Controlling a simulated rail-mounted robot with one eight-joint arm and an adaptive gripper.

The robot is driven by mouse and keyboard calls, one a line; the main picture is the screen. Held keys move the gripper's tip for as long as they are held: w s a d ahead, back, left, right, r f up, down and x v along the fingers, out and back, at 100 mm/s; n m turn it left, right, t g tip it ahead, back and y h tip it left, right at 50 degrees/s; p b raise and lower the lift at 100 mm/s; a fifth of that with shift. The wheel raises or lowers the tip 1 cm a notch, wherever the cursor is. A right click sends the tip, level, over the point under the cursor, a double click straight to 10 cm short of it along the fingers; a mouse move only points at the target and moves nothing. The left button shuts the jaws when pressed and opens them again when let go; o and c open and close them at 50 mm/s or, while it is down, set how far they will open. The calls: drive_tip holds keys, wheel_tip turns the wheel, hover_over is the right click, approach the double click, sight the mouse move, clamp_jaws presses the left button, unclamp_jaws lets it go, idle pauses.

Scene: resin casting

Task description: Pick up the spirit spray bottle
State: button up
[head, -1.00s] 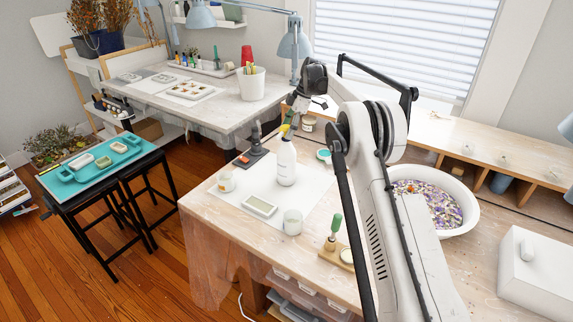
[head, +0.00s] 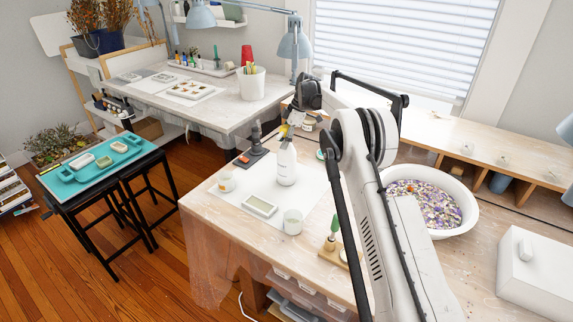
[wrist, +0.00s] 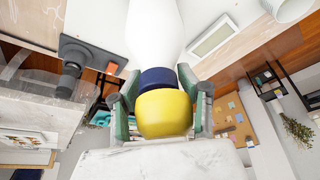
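The spirit spray bottle (head: 286,167) stands upright on the white sheet on the wooden bench. It has a white body, a dark blue collar and a yellow top. My gripper (head: 287,129) is at its top, coming down from above. In the wrist view the bottle's yellow top (wrist: 165,113) lies between the green fingers of my gripper (wrist: 160,78). One finger is on each side of the dark blue collar, close to it. I cannot tell whether they touch it. The yellow top hides part of the fingers.
A cup (head: 226,182), a white-framed tray (head: 260,206) and another cup (head: 293,222) stand near the bottle. A dark stand (head: 256,140) is behind on the left. A green-handled tool (head: 335,226) and a bowl of petals (head: 466,207) are to the right.

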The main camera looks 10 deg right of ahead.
clamp_jaws()
